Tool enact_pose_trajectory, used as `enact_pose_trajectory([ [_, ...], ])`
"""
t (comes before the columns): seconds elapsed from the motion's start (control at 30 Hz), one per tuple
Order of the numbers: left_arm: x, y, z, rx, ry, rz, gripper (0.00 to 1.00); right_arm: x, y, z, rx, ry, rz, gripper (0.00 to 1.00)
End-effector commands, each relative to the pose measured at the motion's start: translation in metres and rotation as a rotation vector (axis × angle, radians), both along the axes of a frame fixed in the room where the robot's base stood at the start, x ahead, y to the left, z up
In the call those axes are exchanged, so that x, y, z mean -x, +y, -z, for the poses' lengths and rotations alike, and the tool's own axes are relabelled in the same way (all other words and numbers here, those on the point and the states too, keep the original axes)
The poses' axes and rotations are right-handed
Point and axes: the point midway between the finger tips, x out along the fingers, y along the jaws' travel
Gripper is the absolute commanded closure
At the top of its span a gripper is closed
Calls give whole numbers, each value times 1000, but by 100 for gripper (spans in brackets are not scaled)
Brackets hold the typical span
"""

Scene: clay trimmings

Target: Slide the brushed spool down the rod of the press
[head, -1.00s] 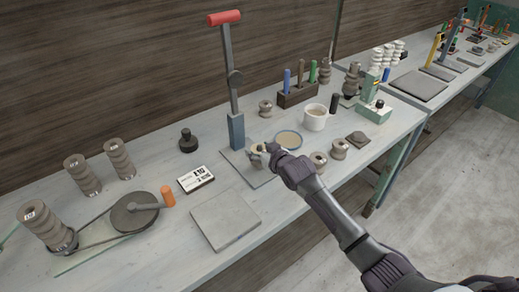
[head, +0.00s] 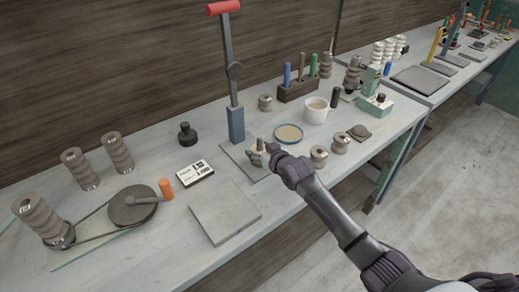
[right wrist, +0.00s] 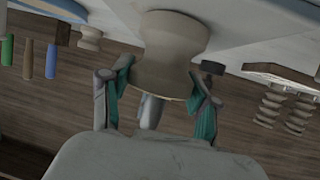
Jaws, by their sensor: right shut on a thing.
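The press stands near the middle of the bench in the head view, with a red handle (head: 222,8), a blue post (head: 236,126) and a flat grey base plate (head: 236,156). My right gripper (head: 262,151) is over that plate and shut on a beige spool. In the right wrist view this spool (right wrist: 168,65) sits between the two green-padded fingers (right wrist: 159,88). That view is upside down. A pale rod (right wrist: 151,112) shows past the spool's end, so the spool appears to be around it. The fingers partly hide the spool in the head view. My left gripper is not visible.

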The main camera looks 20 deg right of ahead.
Motion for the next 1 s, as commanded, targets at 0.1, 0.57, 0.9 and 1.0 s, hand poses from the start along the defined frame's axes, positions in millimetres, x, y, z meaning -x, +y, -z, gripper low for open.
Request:
enact_pose_trajectory([
  [0.1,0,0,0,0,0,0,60,0,0,-1,-1,-3,0,85],
  [0.57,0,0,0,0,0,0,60,0,0,-1,-1,-3,0,23],
  [0.9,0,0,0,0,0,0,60,0,0,1,0,2,0,10],
  [1.0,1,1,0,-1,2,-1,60,2,0,1,0,2,0,10],
])
